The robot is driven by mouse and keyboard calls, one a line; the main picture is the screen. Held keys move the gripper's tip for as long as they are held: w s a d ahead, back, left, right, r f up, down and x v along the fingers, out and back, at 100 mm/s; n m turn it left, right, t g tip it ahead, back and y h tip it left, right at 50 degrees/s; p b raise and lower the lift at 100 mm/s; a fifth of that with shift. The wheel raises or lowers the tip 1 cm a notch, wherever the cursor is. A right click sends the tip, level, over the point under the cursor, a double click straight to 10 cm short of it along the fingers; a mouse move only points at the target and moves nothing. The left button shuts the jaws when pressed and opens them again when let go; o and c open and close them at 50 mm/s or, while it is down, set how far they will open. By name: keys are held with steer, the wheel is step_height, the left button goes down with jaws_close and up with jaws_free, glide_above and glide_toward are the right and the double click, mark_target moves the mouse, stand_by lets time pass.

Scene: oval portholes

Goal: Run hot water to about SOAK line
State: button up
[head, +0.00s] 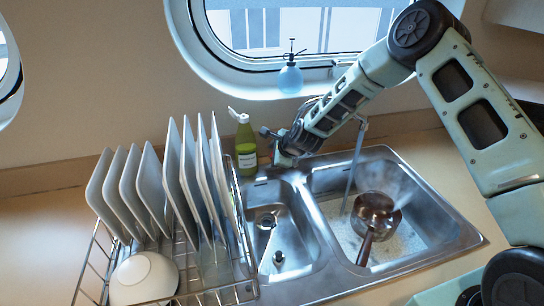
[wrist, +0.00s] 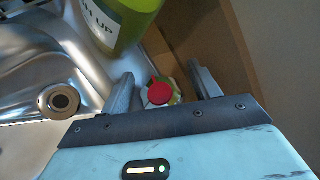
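The double steel sink has a right basin (head: 425,225) holding shallow, pale, frothy water (head: 400,243). A copper-brown pan (head: 374,212) sits in it, handle toward the front. A stream of water (head: 352,170) falls from the spout (head: 361,126) into this basin. No SOAK line can be made out. My gripper (head: 276,146) is low behind the left basin, partly hidden by my arm. In the wrist view, my gripper (wrist: 163,82) is open, with a red-topped tap knob (wrist: 160,93) between its fingers. Contact with the knob cannot be told.
A green washing-up bottle (head: 245,145) stands close to my gripper. A rack (head: 238,275) with several upright plates and a white bowl (head: 143,278) stands left of the empty left basin (head: 282,225). A blue spray bottle (head: 290,77) stands on the porthole ledge.

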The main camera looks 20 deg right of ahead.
steer(key=shift+s+d+r, duration=0.25)
steer(key=shift+s+r, duration=0.1)
steer(key=shift+r, duration=0.1)
steer(key=b+v, duration=0.4)
steer(key=v, duration=1.2)
steer(key=shift+s+a, duration=0.1)
steer(key=shift+s, duration=0.05)
